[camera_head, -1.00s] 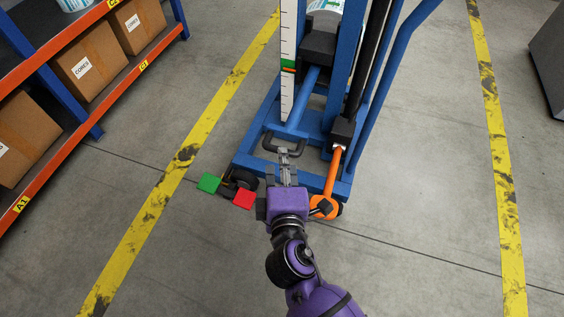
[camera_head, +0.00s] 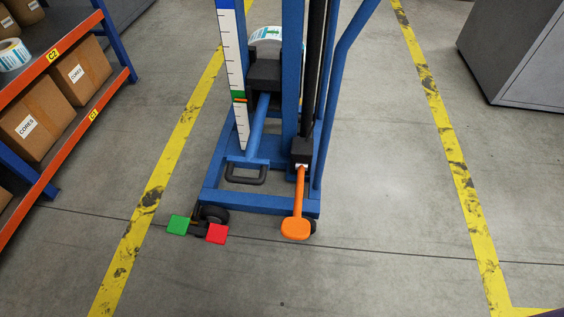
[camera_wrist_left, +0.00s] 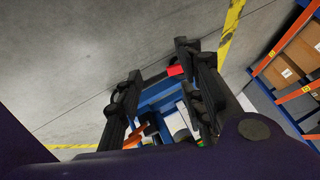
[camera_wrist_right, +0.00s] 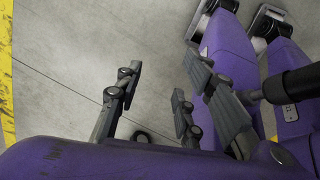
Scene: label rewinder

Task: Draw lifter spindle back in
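The blue lifter (camera_head: 260,200) stands upright on the floor in the head view. A sloping blue bar (camera_head: 258,122) runs from a black block (camera_head: 264,75) down towards a black loop handle (camera_head: 246,173) at the lifter's front; I cannot tell which part is the spindle. A white label roll (camera_head: 265,38) shows behind the block. Both grippers are out of the head view. In the left wrist view my left gripper (camera_wrist_left: 152,62) is open and empty, with the lifter beyond its fingers. In the right wrist view my right gripper (camera_wrist_right: 158,85) is open and empty over bare floor.
An orange lever (camera_head: 297,205) and green (camera_head: 178,224) and red (camera_head: 216,233) pedals stick out at the lifter's front. Shelving (camera_head: 70,120) with boxes stands at left, a grey cabinet (camera_head: 525,60) at far right.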

